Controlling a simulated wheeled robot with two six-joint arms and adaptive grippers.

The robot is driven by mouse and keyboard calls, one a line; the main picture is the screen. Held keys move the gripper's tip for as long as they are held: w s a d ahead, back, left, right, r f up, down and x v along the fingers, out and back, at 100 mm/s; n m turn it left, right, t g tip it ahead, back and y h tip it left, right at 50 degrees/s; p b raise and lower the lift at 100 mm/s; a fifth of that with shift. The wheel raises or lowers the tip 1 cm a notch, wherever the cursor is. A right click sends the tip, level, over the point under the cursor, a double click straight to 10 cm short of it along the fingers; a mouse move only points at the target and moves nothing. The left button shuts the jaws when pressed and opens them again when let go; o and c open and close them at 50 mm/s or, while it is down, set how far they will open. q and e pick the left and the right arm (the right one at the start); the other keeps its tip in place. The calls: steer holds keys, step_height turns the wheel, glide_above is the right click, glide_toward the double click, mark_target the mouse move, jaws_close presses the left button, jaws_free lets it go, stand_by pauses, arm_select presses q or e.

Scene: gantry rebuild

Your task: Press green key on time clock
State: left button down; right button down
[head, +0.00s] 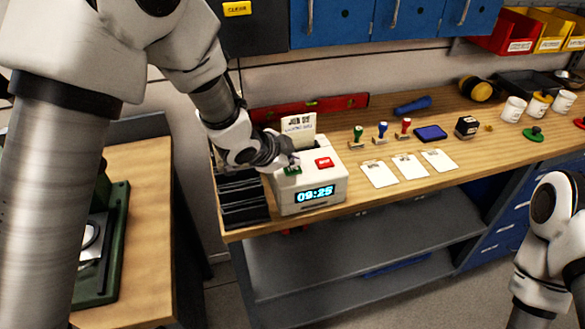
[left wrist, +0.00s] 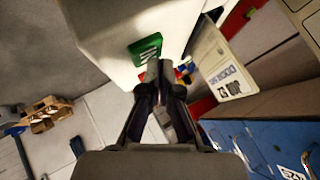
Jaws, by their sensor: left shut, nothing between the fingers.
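The time clock (head: 333,190) is a white box near the left end of the workbench, its display reading 09:25. Its green key (head: 292,171) is on the left of the sloped top and partly covered by my left gripper (head: 292,161). The red key (head: 324,162) is to the right. In the left wrist view, the shut, empty fingers of my left gripper (left wrist: 160,68) end right beside the green key (left wrist: 145,48), overlapping its edge. I cannot tell whether they touch it. My right arm shows at the lower right, but its gripper is out of view.
A card (head: 299,124) stands up at the clock's back. A black tray rack (head: 241,198) is close on its left. Stamps (head: 382,131) and white cards (head: 379,173) lie to the right on the workbench (head: 460,130). A red level (head: 340,104) lies behind.

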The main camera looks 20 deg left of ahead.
mark_target(291, 170)
arm_select(q)
steer(key=shift+f+b, duration=0.35)
steer(key=shift+f, duration=0.1)
stand_by(0.4)
stand_by(0.3)
steer(key=shift+r+p, duration=0.85)
steer(key=shift+r, duration=0.05)
step_height(291, 170, up, 5)
steer(key=p, duration=0.5)
steer(key=shift+r, duration=0.1)
steer(key=shift+f, duration=0.2)
